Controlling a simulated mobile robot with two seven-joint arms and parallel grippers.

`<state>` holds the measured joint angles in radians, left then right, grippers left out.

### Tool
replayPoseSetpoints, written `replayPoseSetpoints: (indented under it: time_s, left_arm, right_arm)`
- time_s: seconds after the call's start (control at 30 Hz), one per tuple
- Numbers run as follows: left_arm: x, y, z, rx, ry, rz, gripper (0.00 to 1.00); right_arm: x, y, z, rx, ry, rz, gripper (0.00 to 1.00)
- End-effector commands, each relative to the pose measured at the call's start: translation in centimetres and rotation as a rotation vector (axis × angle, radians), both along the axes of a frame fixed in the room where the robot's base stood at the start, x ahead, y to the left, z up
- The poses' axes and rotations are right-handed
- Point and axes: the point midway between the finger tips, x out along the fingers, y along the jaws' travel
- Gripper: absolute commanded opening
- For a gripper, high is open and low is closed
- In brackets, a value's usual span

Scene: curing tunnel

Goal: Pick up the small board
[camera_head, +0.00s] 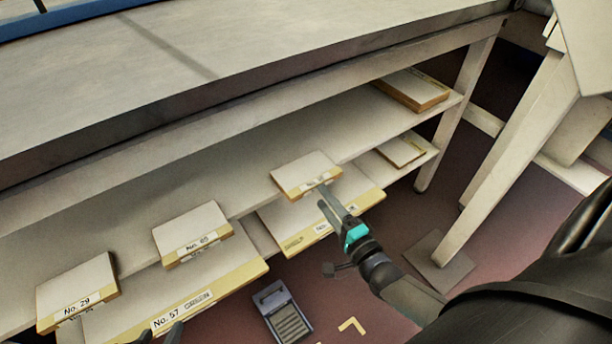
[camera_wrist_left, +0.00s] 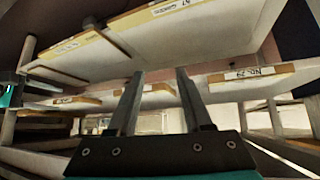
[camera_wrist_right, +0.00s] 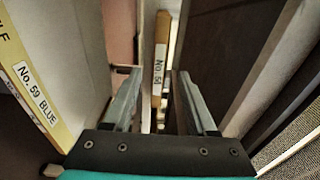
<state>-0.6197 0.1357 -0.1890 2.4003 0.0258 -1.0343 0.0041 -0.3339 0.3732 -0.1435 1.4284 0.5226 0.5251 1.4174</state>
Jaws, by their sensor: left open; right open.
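Several small pale boards with yellow, labelled front edges lie on the shelf under the bench; which one is meant I cannot tell. One small board (camera_head: 306,170) is in front of my right gripper (camera_head: 324,196), which is open. In the right wrist view its edge (camera_wrist_right: 160,62), labelled about No. 54, stands between the open fingertips (camera_wrist_right: 157,75); contact cannot be told. The No. 65 board (camera_head: 190,228) and No. 29 board (camera_head: 75,285) lie further left. My left gripper (camera_head: 160,335) is open at the bottom edge of the head view, in front of the large No. 57 board (camera_head: 235,275).
Another large board (camera_head: 290,240), No. 59 BLUE in the right wrist view (camera_wrist_right: 30,85), lies below the small one. More boards lie at the right (camera_head: 412,90). The bench top (camera_head: 220,60) overhangs the shelf. A grey slatted item (camera_head: 285,315) is on the floor.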

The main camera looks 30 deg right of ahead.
Motion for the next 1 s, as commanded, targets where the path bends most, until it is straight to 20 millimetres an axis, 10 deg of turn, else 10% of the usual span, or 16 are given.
replayPoseSetpoints:
  time_s: [1.0]
  left_arm:
    - [2.1, -4.9, 0.9, -0.205, -0.383, -0.042, 0.50]
  right_arm:
    - [5.2, 0.6, -0.2, -0.001, -0.001, 0.000, 0.57]
